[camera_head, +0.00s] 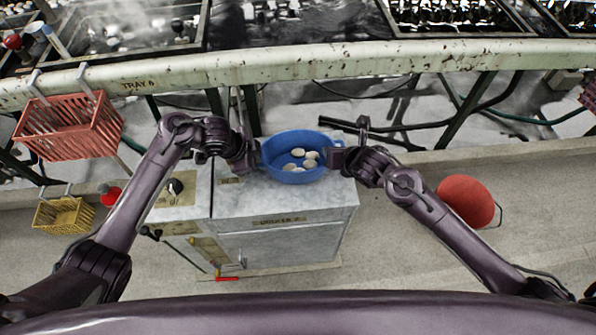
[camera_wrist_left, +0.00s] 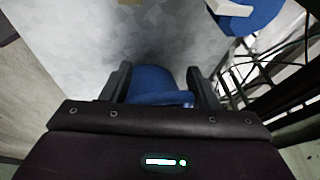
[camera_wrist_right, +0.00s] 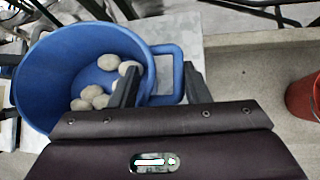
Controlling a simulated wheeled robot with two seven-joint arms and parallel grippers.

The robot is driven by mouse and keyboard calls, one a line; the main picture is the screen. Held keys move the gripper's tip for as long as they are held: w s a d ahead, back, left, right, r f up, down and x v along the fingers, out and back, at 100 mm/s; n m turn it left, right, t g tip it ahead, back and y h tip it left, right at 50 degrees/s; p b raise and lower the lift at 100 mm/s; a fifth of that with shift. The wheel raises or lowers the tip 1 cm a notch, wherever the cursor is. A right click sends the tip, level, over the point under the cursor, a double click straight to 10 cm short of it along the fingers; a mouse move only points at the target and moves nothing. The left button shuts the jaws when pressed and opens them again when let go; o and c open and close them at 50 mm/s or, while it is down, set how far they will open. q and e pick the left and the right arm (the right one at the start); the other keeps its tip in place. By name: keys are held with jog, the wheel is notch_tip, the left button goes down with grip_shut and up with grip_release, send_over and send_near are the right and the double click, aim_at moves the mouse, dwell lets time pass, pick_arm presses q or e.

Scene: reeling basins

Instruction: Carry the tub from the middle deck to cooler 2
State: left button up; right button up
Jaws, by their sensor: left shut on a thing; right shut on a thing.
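The blue tub (camera_head: 268,154) holds several pale cocoons and appears level over the grey metal top of cooler 2 (camera_head: 285,240), near its back edge. I cannot tell whether its bottom touches the top. My left gripper (camera_head: 257,157) is shut on the handle on the tub's left side; in the left wrist view the blue handle (camera_wrist_left: 155,82) sits between the fingers. My right gripper (camera_head: 336,158) is shut on the opposite handle. The right wrist view shows that handle (camera_wrist_right: 172,72) at the fingers, and the tub's inside (camera_wrist_right: 45,75) with the cocoons.
A red basket (camera_head: 70,128) and a yellow basket (camera_head: 63,215) hang at left. The cooler top is bare in front of the tub.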

pick_arm(q)
jog(key=shift+d+f+b, duration=0.1)
jog(key=shift+f+b, duration=0.2)
jog(key=shift+f, duration=0.15)
pick_arm(e)
jog(key=shift+s+a+f, duration=0.15)
jog(key=shift+a+f, duration=0.1)
jog(key=shift+f, duration=0.35)
pick_arm(q)
jog(key=o, duration=0.7)
jog(key=shift+r, duration=0.1)
pick_arm(e)
jog(key=o, duration=0.7)
jog(key=shift+r, duration=0.1)
pick_arm(q)
jog(key=o, duration=0.4)
pick_arm(e)
jog(key=o, duration=0.3)
jog(key=shift+d, duration=0.15)
jog(key=shift+o, duration=0.2)
jog(key=shift+r, duration=0.1)
pick_arm(q)
jog(key=v, duration=1.2)
pick_arm(e)
jog(key=v, duration=1.1)
jog(key=shift+s+d+r, duration=0.2)
jog(key=shift+d+r, duration=0.05)
jog(key=shift+r, duration=0.05)
